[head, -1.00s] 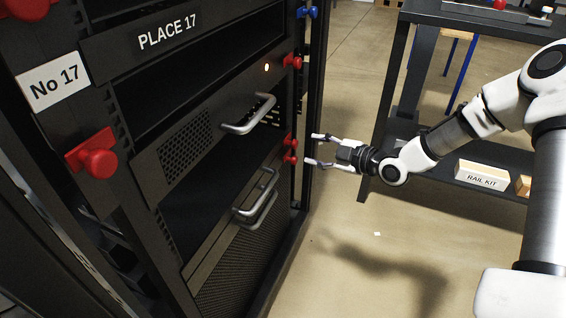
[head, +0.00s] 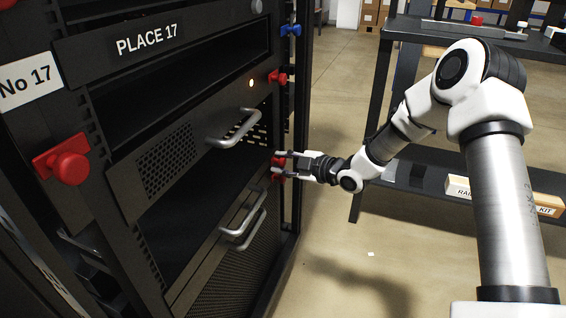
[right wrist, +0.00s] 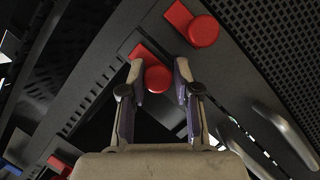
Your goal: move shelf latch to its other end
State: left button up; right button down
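Red latch knobs sit on the rack's posts. Two are close together low on the right post; the upper one (head: 278,161) is by my right gripper (head: 277,162). In the right wrist view, one red knob (right wrist: 158,79) lies between the fingertips of my right gripper (right wrist: 160,70), with a narrow gap at the right finger, so the gripper looks open around it. A second red knob (right wrist: 203,31) with its plate is just beyond the fingers. My left gripper is not in view.
The black rack labelled PLACE 17 (head: 147,40) has silver handles (head: 235,130) left of the gripper. Another red latch (head: 66,164) is on the left post, and a blue one (head: 291,30) is higher on the right post. A dark bench (head: 420,165) stands behind my right arm.

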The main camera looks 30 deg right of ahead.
jog(key=shift+s+a+r+p, duration=0.15)
jog(key=shift+s+a+p, duration=0.15)
jog(key=shift+s+a, duration=0.5)
jog(key=c, duration=0.9)
grip_release()
jog(key=shift+a, duration=0.1)
jog(key=shift+c, duration=0.2)
jog(key=shift+w+a, duration=0.2)
jog(key=shift+a, duration=0.05)
jog(key=shift+s+d, duration=0.1)
jog(key=shift+d, duration=0.05)
jog(key=shift+s+d, duration=0.15)
jog(key=shift+s, duration=0.1)
jog(key=v, duration=1.1)
jog(key=shift+s, duration=0.1)
